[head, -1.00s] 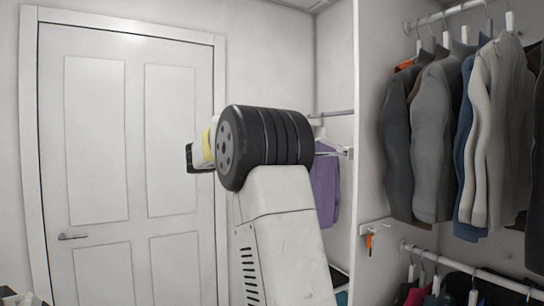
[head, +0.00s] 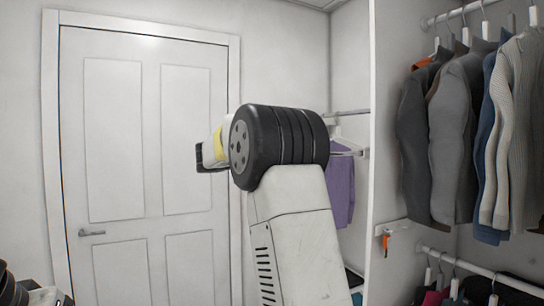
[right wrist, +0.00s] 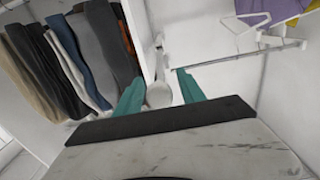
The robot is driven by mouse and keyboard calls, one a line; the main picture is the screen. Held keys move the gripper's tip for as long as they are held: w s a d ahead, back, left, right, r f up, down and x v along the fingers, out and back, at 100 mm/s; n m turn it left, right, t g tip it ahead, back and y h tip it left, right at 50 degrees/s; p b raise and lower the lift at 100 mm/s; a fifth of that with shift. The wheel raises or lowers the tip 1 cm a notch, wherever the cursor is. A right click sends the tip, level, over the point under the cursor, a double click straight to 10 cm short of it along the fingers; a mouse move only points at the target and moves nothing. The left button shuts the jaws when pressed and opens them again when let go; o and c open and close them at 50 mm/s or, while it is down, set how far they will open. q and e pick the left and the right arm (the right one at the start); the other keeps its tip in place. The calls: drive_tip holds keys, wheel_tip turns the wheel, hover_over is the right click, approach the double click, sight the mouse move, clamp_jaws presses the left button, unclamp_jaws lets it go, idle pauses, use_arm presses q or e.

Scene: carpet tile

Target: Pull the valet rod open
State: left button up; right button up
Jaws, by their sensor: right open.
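A white rounded knob (right wrist: 159,95), which looks like the end of the valet rod, shows between my right fingertips in the right wrist view. A small white fitting (head: 362,152) at the front edge of the closet's upright panel in the head view seems to be the same part. My right gripper (right wrist: 160,92) is open, with one teal finger on each side of the knob. I cannot tell whether either finger touches it. My left gripper is not in view.
Jackets and knitwear (head: 435,140) hang right of the upright panel (head: 387,120). A purple garment (head: 340,190) hangs left of it under a metal rail (head: 345,112). An orange item (head: 386,243) hangs from a white bracket. A closed white door (head: 140,170) stands at left.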

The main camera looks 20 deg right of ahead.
drive_tip(key=a, duration=0.7)
drive_tip(key=shift+s+a, duration=0.35)
drive_tip(key=shift+a, duration=0.05)
